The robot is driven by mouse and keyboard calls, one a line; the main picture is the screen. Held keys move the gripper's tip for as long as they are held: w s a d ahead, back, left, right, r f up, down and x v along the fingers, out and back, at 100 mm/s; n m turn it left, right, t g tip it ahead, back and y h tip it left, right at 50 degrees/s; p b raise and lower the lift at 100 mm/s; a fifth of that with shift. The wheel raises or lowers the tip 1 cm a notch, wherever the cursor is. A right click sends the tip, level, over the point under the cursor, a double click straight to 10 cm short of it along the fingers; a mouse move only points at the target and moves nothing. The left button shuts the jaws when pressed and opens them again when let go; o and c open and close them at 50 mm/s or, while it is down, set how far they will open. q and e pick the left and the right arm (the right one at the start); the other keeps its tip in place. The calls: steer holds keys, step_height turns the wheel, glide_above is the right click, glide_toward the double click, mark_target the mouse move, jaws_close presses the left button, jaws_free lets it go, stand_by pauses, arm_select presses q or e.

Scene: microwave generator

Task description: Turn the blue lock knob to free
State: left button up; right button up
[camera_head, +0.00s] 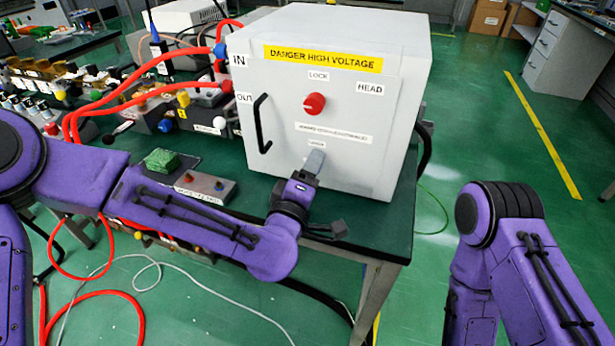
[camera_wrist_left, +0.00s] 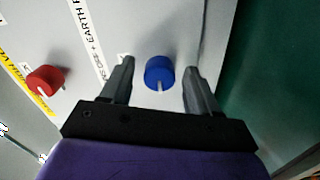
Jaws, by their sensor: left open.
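The blue lock knob (camera_wrist_left: 159,73) is on the front face of the white box and shows in the left wrist view, with a pale pointer mark at its lower edge. My left gripper (camera_wrist_left: 160,84) is open, with one finger on each side of the knob and a visible gap to both. Whether the fingertips reach past the knob's face I cannot tell. In the head view my left gripper (camera_head: 314,163) is at the lower front of the white box (camera_head: 300,160) and hides the blue knob. My right arm is at the right; its gripper is out of view.
A red knob (camera_head: 314,104) sits above on the same face and shows in the left wrist view (camera_wrist_left: 47,80). A black door handle (camera_head: 262,124) is at the left. A small control box (camera_head: 206,188) and red hoses (camera_head: 140,80) lie left.

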arm_select(q)
steer(key=p+v, duration=0.2)
steer(key=v, duration=0.8)
steer(key=shift+p, duration=0.35)
steer(key=shift+s, duration=0.1)
